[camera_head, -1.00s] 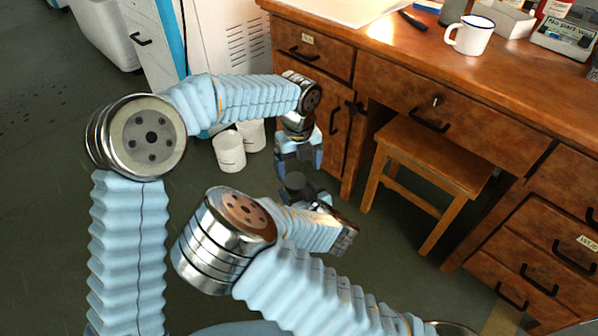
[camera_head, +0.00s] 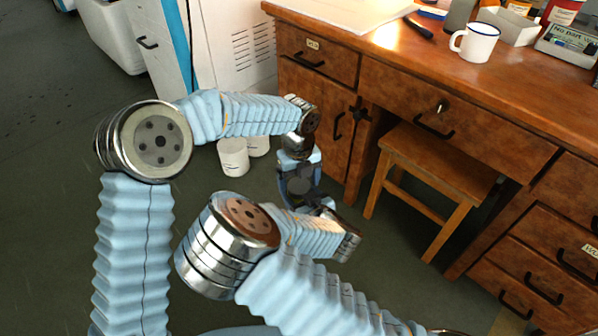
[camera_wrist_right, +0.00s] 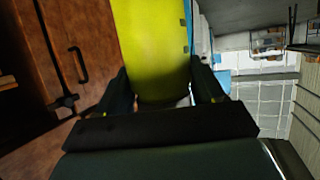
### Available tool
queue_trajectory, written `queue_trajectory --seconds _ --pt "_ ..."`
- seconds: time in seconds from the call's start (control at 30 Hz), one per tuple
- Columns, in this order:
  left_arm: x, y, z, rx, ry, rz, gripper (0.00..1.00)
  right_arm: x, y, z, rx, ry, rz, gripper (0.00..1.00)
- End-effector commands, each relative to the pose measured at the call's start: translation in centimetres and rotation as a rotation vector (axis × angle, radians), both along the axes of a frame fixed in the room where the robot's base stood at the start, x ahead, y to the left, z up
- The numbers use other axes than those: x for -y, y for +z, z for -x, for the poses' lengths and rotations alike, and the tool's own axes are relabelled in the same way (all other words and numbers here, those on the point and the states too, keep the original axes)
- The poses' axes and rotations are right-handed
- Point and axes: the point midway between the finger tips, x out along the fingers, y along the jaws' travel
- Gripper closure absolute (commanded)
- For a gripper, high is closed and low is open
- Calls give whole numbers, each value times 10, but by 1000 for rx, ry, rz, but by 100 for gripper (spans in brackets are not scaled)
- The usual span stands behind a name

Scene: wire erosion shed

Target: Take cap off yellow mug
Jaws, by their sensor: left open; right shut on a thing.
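A tall yellow-green thing, which I take for the yellow mug (camera_wrist_right: 155,45), stands between the fingers of my right gripper (camera_wrist_right: 165,97) in the right wrist view; the gripper is shut on it. My right gripper is mostly hidden in the head view.
A wooden desk (camera_head: 400,72) with drawers stands behind and to the right, with a stool (camera_head: 440,165) under it. A white mug (camera_head: 475,42) with a blue rim, a tray and bottles are on top. White buckets (camera_head: 233,157) stand on the floor behind my left forearm.

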Motion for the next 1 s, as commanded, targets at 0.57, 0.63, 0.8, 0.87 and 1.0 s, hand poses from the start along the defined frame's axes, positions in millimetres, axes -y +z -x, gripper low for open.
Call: queue_trajectory --seconds 0.57,0.63,0.8,0.87,1.0 --pt "0 -2 0 0 0 -1 62 0 1 0 2 0 -1 100" --pt "0 -2 0 0 0 0 73 0 1 0 2 0 -1 100" --pt "0 -2 0 0 0 0 12 0 1 0 2 0 -1 100" --pt "0 -2 0 0 0 0 11 0 1 0 2 0 -1 100" --pt "0 -2 0 0 0 0 11 0 1 0 2 0 -1 100"
